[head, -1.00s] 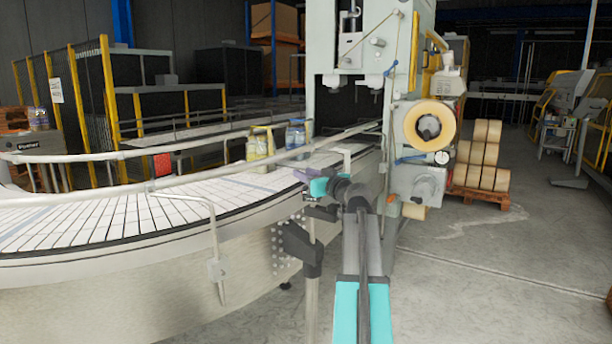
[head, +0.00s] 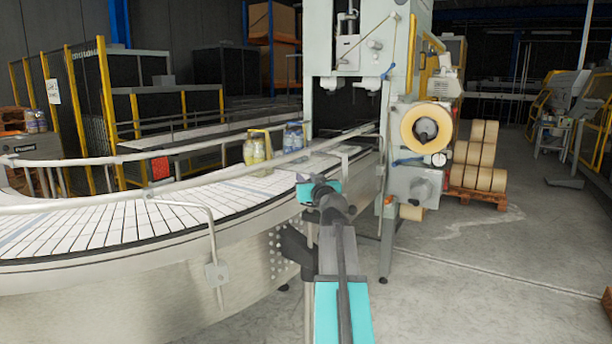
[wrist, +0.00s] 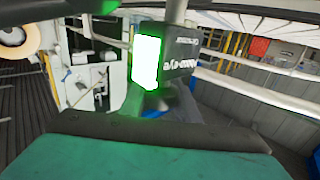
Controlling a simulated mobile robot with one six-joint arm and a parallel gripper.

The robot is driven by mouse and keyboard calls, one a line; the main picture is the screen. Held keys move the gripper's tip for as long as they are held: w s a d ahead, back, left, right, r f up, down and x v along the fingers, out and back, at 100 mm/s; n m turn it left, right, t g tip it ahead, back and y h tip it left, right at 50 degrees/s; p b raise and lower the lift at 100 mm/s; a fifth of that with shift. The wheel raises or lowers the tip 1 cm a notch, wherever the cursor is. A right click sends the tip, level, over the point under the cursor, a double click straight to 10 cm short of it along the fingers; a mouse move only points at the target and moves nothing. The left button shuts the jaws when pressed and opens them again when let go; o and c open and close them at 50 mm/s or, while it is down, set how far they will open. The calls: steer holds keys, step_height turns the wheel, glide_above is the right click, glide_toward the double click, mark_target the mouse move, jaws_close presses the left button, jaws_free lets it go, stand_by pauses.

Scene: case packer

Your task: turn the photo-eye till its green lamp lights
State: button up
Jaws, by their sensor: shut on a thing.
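The photo-eye (wrist: 180,55) is a dark grey box with white lettering, close ahead in the wrist view under a grey post. Its lamp face (wrist: 146,62) glows bright green, with green light spilling around it. My gripper (head: 318,190) is at the conveyor's outer edge in the head view, its fingers pointing away and mostly hidden behind my wrist. It is shut on the photo-eye, though the contact is blurred in the wrist view. In the head view the photo-eye is hidden behind my wrist.
The curved conveyor (head: 110,222) with its guard rail (head: 205,182) lies to the left. The case packer with a tape roll (head: 427,127) rises just beyond.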

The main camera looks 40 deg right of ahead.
steer(key=shift+f, duration=0.1)
stand_by(0.3)
steer(key=o, duration=1)
steer(key=shift+o, duration=0.2)
steer(key=shift+s, duration=0.15)
steer(key=b+v, duration=0.3)
steer(key=v, duration=1)
steer(key=shift+s+a, duration=0.2)
steer(key=shift+a, duration=0.1)
